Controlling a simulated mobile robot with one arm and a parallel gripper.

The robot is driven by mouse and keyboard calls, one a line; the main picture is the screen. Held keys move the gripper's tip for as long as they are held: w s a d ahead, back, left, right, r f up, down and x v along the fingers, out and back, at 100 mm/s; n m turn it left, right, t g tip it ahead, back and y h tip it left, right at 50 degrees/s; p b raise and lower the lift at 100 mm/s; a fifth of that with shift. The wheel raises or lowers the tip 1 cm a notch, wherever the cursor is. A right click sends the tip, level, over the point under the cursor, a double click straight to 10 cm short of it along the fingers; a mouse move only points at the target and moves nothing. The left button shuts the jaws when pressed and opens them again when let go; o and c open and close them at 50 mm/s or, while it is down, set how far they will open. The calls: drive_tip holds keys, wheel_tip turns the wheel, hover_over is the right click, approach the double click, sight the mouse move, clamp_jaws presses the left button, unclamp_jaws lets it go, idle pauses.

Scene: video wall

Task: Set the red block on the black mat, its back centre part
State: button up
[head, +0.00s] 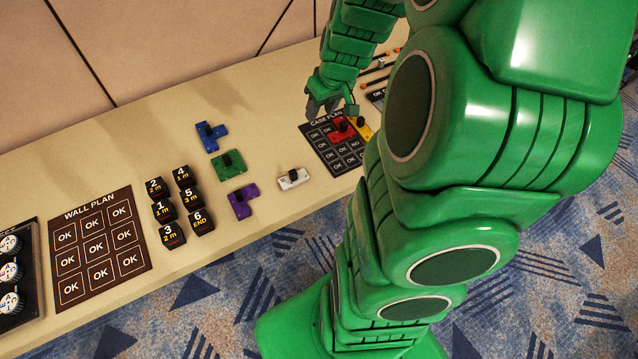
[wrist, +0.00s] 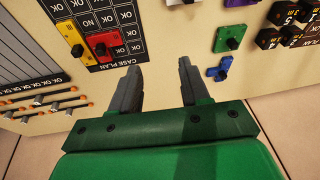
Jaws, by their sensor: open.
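The red block (head: 345,134), with a black knob on top, lies on the black mat (head: 325,147) marked CASE PLAN, in the back row toward the wall, around its centre. A yellow block (head: 366,132) lies right beside it on the right. In the wrist view the red block (wrist: 108,38) shows on the mat (wrist: 133,28), near its heading. My gripper (head: 332,108) is above the back edge of the mat, apart from the red block. In the wrist view its fingers (wrist: 158,88) are spread with nothing between them.
Blue (head: 211,137), green (head: 228,165), purple (head: 241,202) and white (head: 294,179) blocks lie left of the mat. Several black numbered cubes (head: 164,211) and the WALL PLAN mat (head: 95,245) are further left. Orange-tipped sticks (wrist: 40,103) lie on the other side of the mat. The wall is behind.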

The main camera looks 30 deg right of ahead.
drive_tip(key=s+a+r+g, duration=0.1)
drive_tip(key=s+a+r, duration=0.2)
drive_tip(key=s+a, duration=0.2)
drive_tip(key=s+a+r+g+h, duration=0.1)
drive_tip(key=s+a+r, duration=0.3)
drive_tip(key=s, duration=0.8)
drive_tip(key=s+a+r+g, duration=0.2)
drive_tip(key=s+a+r, duration=0.2)
drive_tip(key=s+a, duration=0.2)
drive_tip(key=shift+s+a+r+m+g, duration=0.2)
drive_tip(key=shift+s+m+g, duration=0.2)
drive_tip(key=shift+s, duration=0.85)
